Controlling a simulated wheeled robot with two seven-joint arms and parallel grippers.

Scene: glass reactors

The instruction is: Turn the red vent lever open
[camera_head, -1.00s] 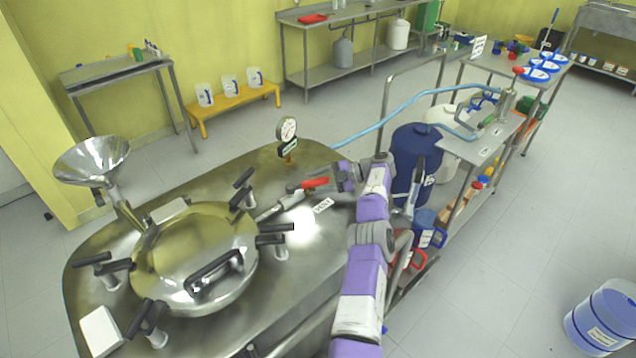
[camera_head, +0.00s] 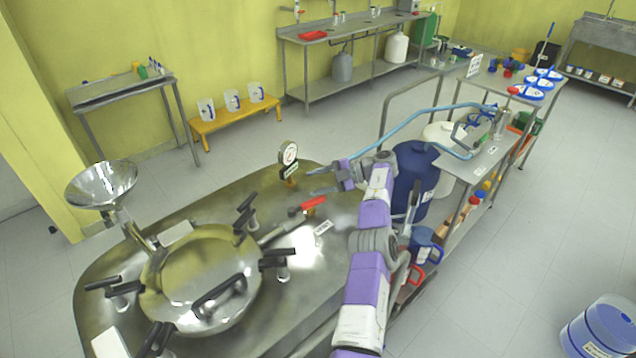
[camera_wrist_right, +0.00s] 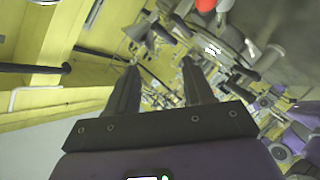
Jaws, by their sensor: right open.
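The red vent lever (camera_head: 312,203) sits on a pipe fitting on top of the steel reactor (camera_head: 335,222), beside the VENT label (camera_head: 323,227). A red patch, likely the lever (camera_wrist_right: 205,4), shows at the top edge of the right wrist view. My right gripper (camera_head: 318,181) is open and empty, just above and behind the lever, near the pressure gauge. Its two fingers (camera_wrist_right: 160,85) are spread apart in the wrist view with nothing between them. I see no contact with the lever. My left gripper is not in view.
The pressure gauge (camera_head: 288,158) stands close to the left of my right gripper. The round hatch (camera_head: 200,280) with black clamp handles and a steel funnel (camera_head: 102,185) are further left. A blue drum (camera_head: 412,180) and a cart (camera_head: 480,160) stand to the right.

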